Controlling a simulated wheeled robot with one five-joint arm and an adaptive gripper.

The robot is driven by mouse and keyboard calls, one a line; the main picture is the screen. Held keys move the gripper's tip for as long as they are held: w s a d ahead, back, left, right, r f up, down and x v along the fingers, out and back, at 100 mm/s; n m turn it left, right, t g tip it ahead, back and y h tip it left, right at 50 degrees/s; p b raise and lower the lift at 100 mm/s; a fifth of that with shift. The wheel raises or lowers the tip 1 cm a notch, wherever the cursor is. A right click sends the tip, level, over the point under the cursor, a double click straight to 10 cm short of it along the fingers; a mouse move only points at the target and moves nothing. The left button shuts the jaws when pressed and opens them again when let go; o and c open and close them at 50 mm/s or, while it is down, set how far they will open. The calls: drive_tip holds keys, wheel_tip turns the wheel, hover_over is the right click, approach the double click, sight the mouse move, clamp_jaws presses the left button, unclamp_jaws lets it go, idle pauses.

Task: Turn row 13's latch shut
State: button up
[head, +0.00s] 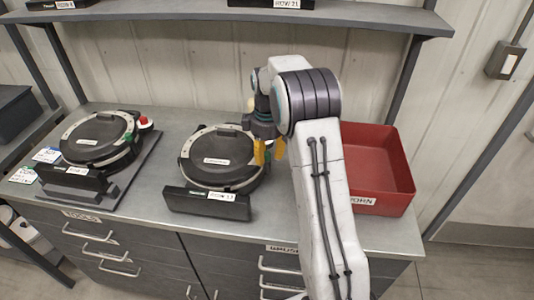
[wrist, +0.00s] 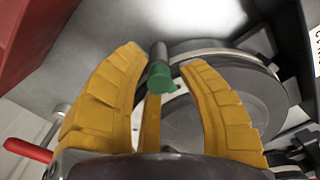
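The row 13 meter (head: 222,160) is a round black unit with a pale rim, standing mid-bench behind a black block with the ROW 13 label (head: 222,196). My gripper (head: 270,150), with yellow fingers, points down at its right edge. In the wrist view the fingers (wrist: 165,100) stand apart and open. A green-tipped metal peg (wrist: 160,77), apparently the latch handle, shows between them, beside the meter's round body (wrist: 220,95). I cannot tell whether any finger touches it. In the head view my gripper and arm hide this peg.
A red bin (head: 402,155) stands to the right, behind my arm. Another meter (head: 98,140) with a red knob (head: 145,123) sits at left. A shelf (head: 300,14) spans above. A red-tipped handle (wrist: 28,150) shows low left in the wrist view. The bench between the meters is mostly clear.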

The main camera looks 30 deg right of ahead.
sight(267, 153)
drive_tip(key=shift+o, duration=0.8)
drive_tip(key=shift+r, duration=0.1)
wheel_tip(267, 153, up, 12)
idle(0.7)
